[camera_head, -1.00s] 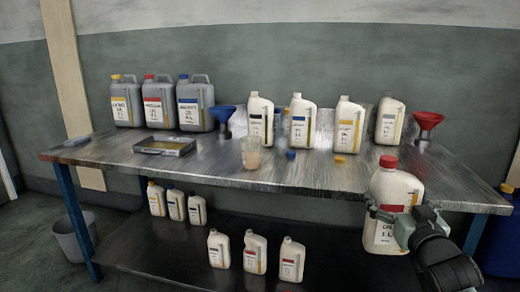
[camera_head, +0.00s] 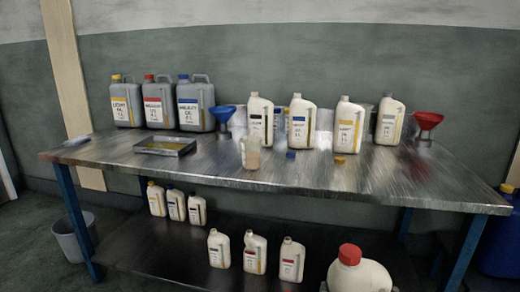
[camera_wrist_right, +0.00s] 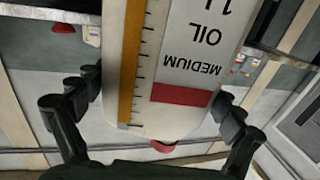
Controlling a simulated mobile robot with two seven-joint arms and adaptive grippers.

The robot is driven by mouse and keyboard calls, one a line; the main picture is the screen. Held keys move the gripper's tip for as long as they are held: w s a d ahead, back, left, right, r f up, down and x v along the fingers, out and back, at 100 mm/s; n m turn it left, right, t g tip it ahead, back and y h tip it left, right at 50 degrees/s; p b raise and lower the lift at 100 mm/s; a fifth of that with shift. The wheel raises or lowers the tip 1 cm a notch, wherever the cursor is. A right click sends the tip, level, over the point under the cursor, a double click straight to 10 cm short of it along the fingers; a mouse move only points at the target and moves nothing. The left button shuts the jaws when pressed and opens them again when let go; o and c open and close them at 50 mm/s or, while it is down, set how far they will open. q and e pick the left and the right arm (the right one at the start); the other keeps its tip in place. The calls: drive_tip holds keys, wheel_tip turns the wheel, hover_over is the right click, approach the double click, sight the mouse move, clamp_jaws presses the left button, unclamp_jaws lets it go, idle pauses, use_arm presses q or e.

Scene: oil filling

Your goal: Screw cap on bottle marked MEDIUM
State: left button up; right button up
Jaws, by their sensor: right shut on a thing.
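The white bottle marked MEDIUM OIL 1 L (camera_wrist_right: 190,70) fills the middle of the right wrist view, its label upside down there. A red cap (camera_wrist_right: 165,146) sits at its neck end. In the head view the bottle (camera_head: 362,277) is at the bottom edge, close to me, with the red cap (camera_head: 350,254) on its top. I cannot tell how tight the cap is. My right gripper (camera_wrist_right: 160,95) is shut on the bottle, one finger on each side; it is out of the head view. My left gripper is not in view.
The metal table (camera_head: 380,180) carries several white bottles at the back, grey canisters (camera_head: 195,107), a blue funnel (camera_head: 222,116), a red funnel (camera_head: 427,123) and a tray (camera_head: 165,146). A loose blue cap (camera_head: 291,155) and yellow cap (camera_head: 340,160) lie there. The table's front is clear.

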drive_tip(key=shift+r, duration=0.2)
drive_tip(key=shift+a+r+n+y, duration=0.1)
drive_tip(key=shift+a+n+y, duration=0.2)
drive_tip(key=shift+a+y, duration=0.15)
drive_tip(key=s+a+n+g+y, duration=0.2)
drive_tip(key=a+n+g+y, duration=0.2)
drive_tip(key=a+n+y, duration=0.3)
drive_tip(key=a+r+y, duration=0.1)
drive_tip(key=a+y, duration=0.2)
drive_tip(key=a, duration=0.2)
drive_tip(key=shift+a+y, duration=0.35)
